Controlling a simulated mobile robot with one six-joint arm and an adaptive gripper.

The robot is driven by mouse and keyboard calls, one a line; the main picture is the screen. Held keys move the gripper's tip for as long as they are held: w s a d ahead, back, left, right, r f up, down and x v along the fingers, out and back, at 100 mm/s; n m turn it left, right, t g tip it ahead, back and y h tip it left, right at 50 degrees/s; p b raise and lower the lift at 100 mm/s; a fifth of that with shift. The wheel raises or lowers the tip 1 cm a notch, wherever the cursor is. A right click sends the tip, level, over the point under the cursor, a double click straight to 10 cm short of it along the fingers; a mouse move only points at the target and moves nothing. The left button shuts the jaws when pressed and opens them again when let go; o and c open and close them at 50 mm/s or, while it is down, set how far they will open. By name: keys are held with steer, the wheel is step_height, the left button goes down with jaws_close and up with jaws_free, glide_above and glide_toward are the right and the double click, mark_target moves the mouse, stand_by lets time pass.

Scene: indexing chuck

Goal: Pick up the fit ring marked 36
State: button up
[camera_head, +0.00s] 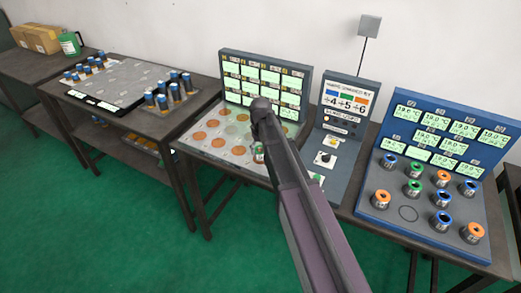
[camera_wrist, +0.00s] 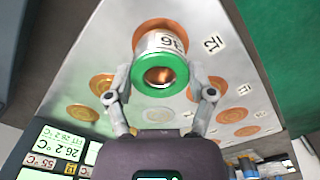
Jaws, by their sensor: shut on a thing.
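The fit ring (camera_wrist: 150,42) has a pale metal body and a green collar, with a dark hole through it. Its label shows upside down in the wrist view and looks like 36. My gripper (camera_wrist: 160,77) is shut on it, one finger on each side of the collar. In the head view the green-collared ring (camera_head: 258,154) shows just below the end of my arm, over the panel of orange discs. My fingers are mostly hidden there by the arm. I cannot tell whether the ring touches the panel.
The light panel (camera_head: 185,141) has several orange discs and a display board (camera_head: 263,84) behind it. A control box (camera_head: 338,130) stands to the right. Further right is a blue station (camera_head: 376,205) with several coloured rings. A left table holds a tray (camera_head: 125,82) with blue-topped parts.

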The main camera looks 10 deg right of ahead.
mark_target(260, 149)
step_height(260, 149, up, 3)
steer(key=p, duration=0.3)
steer(key=shift+r, duration=0.15)
steer(key=s+d, duration=0.1)
steer(key=s, duration=1.5)
steer(key=shift+d+r+p, duration=0.35)
steer(key=shift+d+r, duration=0.05)
steer(key=shift+r, duration=0.05)
